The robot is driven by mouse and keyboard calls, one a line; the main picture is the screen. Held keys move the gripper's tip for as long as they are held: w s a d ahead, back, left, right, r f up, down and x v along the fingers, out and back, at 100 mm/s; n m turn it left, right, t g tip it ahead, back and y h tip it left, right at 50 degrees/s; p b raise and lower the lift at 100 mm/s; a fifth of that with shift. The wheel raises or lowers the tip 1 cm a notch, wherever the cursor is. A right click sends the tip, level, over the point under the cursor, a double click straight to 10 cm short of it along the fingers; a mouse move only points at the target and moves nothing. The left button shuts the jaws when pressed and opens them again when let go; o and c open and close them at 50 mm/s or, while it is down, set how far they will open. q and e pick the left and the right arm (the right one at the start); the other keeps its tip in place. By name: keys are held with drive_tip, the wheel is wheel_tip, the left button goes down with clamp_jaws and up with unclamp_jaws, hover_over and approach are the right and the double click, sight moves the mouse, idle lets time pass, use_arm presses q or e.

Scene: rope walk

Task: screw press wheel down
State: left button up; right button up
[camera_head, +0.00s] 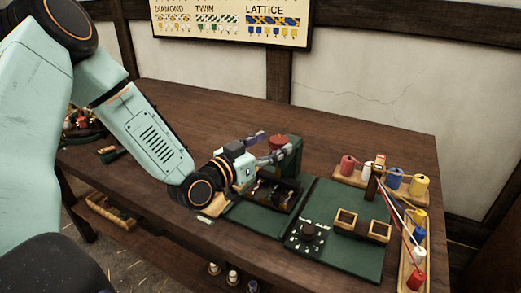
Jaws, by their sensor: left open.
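My left arm comes in from the left, and its gripper (272,148) is open above the left part of the green work board. A red round knob (279,141), which looks like the press wheel, sits on top of a dark green block (295,150). The fingertips are close to the red wheel at its left and front, with one finger behind and one in front. I cannot tell whether they touch it. Part of the block is hidden by the gripper. My right gripper is not in view.
Coloured spools (420,186) stand on wooden racks at the right, with threads running to a dark post (372,182). The table (215,115) is clear behind the arm.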

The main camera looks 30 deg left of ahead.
sight(273, 144)
use_arm(q)
drive_tip(key=shift+v, duration=1.4)
drive_tip(key=shift+s+a, duration=0.1)
drive_tip(key=shift+s, duration=0.5)
drive_tip(key=shift+s+f, duration=0.1)
drive_tip(key=shift+s, duration=0.05)
